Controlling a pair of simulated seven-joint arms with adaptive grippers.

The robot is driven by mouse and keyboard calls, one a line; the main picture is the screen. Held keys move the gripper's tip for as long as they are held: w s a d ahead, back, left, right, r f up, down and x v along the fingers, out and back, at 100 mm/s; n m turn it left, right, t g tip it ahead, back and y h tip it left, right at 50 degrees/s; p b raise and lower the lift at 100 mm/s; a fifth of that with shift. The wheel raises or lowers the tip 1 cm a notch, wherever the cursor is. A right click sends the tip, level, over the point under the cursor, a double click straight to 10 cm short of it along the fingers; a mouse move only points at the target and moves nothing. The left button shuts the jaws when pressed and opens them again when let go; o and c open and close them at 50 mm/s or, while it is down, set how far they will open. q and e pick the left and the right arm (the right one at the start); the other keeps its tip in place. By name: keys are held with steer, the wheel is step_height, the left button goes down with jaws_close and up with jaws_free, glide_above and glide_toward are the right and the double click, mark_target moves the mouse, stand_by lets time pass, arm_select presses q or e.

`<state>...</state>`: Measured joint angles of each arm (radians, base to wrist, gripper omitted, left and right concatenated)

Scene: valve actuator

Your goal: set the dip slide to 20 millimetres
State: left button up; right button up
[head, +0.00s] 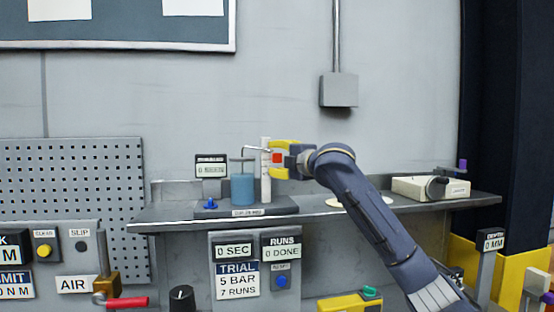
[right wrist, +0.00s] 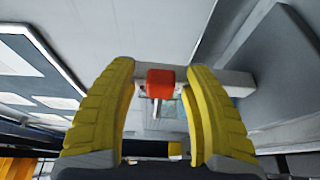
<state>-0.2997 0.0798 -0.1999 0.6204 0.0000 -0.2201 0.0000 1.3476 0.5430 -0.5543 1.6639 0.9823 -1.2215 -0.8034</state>
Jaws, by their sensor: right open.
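The dip slide is a pale upright post (head: 265,185) with a red block (head: 277,158) on its right side and a thin arm at its top reaching left over a blue vessel (head: 242,188). My right gripper (head: 278,159) is at the red block, with yellow fingers above and below it. In the right wrist view the red block (right wrist: 160,80) sits between the two spread fingers of my right gripper (right wrist: 160,72), with gaps visible on both sides. My left gripper is not in view.
The post and vessel stand on a dark base (head: 246,208) on a grey shelf (head: 320,212). A small display (head: 211,168) stands behind at left. A cream box (head: 430,188) with a dark handle is at right. Trial panels (head: 238,280) hang below the shelf.

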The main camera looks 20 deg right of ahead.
steer(key=v, duration=1.2)
stand_by(0.4)
